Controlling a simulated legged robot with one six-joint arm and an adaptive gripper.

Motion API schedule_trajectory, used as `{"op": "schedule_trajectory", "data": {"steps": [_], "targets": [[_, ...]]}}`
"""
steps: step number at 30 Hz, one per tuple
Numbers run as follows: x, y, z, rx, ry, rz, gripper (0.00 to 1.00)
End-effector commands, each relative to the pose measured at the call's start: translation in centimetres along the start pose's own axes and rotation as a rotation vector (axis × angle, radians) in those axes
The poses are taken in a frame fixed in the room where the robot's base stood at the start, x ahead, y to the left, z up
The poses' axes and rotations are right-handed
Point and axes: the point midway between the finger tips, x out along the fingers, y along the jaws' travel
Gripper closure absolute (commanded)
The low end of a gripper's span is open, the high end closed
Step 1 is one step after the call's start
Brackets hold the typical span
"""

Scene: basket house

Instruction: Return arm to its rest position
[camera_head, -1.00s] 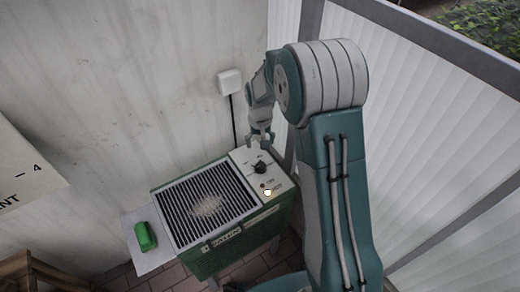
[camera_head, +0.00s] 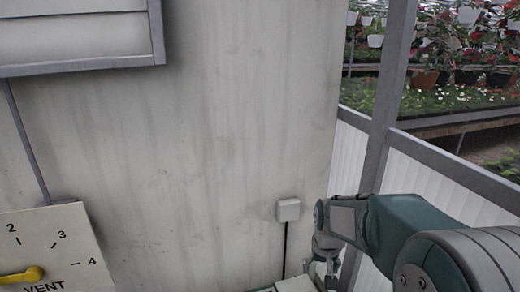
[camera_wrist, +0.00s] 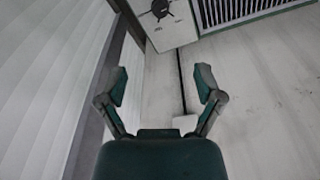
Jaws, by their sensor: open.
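My arm comes in from the lower right of the head view. My gripper (camera_head: 326,272) hangs at the bottom of that view, in front of the wall and to the right of the white wall box; its fingers are partly cut off. In the wrist view my gripper (camera_wrist: 161,85) is open, with its two green-padded fingers spread wide and nothing between them. A pale panel with a black knob (camera_wrist: 160,8) lies beyond the fingertips at the top, apart from them.
The white wall box (camera_head: 288,210) has a dark cable below it. A dial board (camera_head: 55,245) with a yellow pointer is at lower left. A slatted grille (camera_wrist: 235,10) adjoins the knob panel. White panelling (camera_wrist: 45,75) stands close on the left of the wrist view.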

Motion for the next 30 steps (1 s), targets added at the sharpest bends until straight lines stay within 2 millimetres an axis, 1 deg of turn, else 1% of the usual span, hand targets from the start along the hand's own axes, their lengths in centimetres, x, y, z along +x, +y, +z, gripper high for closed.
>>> {"op": "schedule_trajectory", "data": {"steps": [1,6,9,15,21,24,27,30], "targets": [[-1.7,0.1,0.8,-0.002,0.023,-0.001,0.15],[-5.8,0.2,3.9,-0.009,0.085,-0.004,0.15],[-8.0,0.3,5.9,-0.014,0.123,-0.005,0.15],[-11.2,0.5,10.3,-0.024,0.194,-0.007,0.15],[-13.4,0.7,14.8,-0.033,0.27,-0.008,0.15],[-14.0,0.8,17.0,-0.037,0.304,-0.008,0.15],[-14.3,0.9,18.7,-0.041,0.332,-0.008,0.15],[-14.3,1.0,19.8,-0.043,0.349,-0.008,0.15]]}}
